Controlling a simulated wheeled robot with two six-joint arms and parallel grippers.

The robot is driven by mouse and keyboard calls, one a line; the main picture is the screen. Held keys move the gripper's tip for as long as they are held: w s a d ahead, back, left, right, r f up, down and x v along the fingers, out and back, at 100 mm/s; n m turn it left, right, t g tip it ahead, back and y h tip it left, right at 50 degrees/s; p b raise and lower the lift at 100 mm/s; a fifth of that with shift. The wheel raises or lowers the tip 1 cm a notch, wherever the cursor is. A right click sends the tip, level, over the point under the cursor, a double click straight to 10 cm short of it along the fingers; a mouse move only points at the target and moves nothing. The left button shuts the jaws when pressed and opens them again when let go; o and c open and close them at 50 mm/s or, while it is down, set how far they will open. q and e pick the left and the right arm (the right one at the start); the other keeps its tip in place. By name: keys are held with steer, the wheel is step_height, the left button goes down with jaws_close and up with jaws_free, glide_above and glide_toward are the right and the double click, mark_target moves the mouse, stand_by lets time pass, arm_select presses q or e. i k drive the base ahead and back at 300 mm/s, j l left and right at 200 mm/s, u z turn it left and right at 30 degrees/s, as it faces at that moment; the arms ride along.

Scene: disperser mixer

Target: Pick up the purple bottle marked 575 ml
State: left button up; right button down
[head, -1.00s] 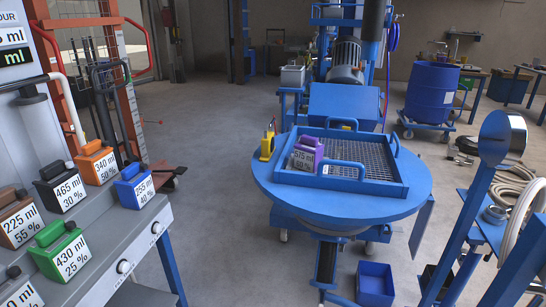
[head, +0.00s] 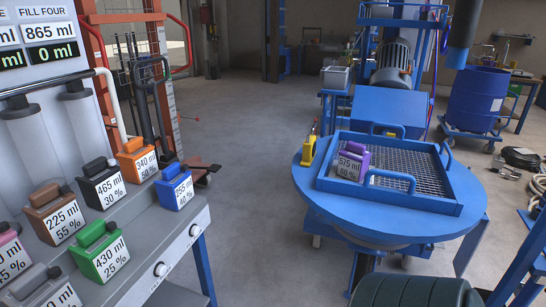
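The purple bottle (head: 352,161) has a white label reading 575 ml and a purple cap. It stands at the left end of the blue tray (head: 413,202), which has a mesh floor and blue handles. The tray rests on a round blue table (head: 310,187). Neither of my grippers shows in the head view.
At left, a grey dispenser shelf (head: 150,243) carries several bottles, among them orange (head: 137,160), blue (head: 175,187) and green (head: 103,252) ones. A yellow object (head: 309,149) stands at the table's left edge. Open floor (head: 252,150) lies between shelf and table.

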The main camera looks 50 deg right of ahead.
mark_target(353, 163)
steer(key=i+l+u, duration=0.1)
steer(key=l+u, duration=0.65)
steer(key=l+z, duration=0.4)
steer(key=i+l+z, duration=0.15)
steer(key=z, duration=0.25)
steer(key=i+l+z, duration=0.15)
steer(key=z, duration=1.8)
